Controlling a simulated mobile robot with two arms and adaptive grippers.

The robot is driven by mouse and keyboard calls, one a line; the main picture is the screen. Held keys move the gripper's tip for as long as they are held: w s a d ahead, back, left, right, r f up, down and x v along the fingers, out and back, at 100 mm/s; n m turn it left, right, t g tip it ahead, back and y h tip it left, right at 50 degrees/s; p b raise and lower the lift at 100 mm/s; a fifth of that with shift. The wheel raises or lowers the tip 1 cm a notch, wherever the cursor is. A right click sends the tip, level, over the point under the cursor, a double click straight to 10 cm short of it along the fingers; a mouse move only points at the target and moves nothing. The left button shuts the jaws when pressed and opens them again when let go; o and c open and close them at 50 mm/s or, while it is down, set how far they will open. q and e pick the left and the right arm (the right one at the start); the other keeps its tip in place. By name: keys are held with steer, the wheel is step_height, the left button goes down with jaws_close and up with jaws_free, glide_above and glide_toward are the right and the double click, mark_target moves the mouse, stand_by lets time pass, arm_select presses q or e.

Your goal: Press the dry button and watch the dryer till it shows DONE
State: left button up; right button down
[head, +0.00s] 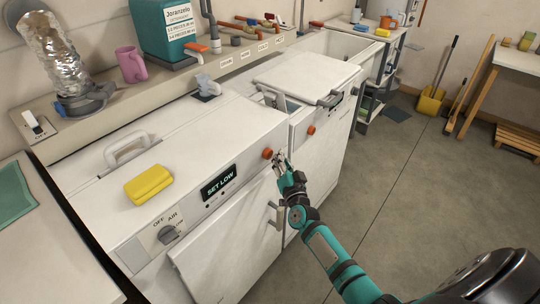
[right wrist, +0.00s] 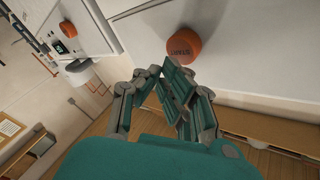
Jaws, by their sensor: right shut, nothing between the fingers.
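The dryer (head: 205,137) is the white machine at the left in the head view. Its dark display (head: 220,185) reads SET LOW. An orange round button (head: 267,153) sits on its front panel, right of the display. In the right wrist view an orange button (right wrist: 183,46) with dark lettering stands out from a white panel. My right gripper (head: 280,157) is shut and empty, close beside the dryer's orange button; the fingertips (right wrist: 165,72) are just below the button in the right wrist view. I cannot tell if they touch. My left gripper is not in view.
The dryer's dial (head: 167,234) and a yellow sponge (head: 149,184) are left of the display. A second white machine (head: 325,150) with its own orange button (head: 311,130) stands to the right. A pink mug (head: 131,64) is on the back shelf. The floor at right is open.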

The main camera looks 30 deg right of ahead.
steer(key=shift+w+a, duration=0.1)
steer(key=shift+w, duration=0.05)
stand_by(0.5)
steer(key=shift+w+a, duration=0.1)
steer(key=shift+w, duration=0.15)
steer(key=shift+w+a+b, duration=0.3)
steer(key=shift+w, duration=0.5)
stand_by(1.1)
steer(key=shift+s, duration=0.15)
steer(key=shift+s+d+p, duration=0.25)
steer(key=shift+s, duration=0.3)
steer(key=shift+s+d+p, duration=0.2)
steer(key=shift+s, duration=0.3)
steer(key=s, duration=0.1)
steer(key=s+d+p, duration=0.1)
steer(key=s, duration=0.1)
steer(key=s+d, duration=0.1)
steer(key=shift+s, duration=0.35)
stand_by(0.5)
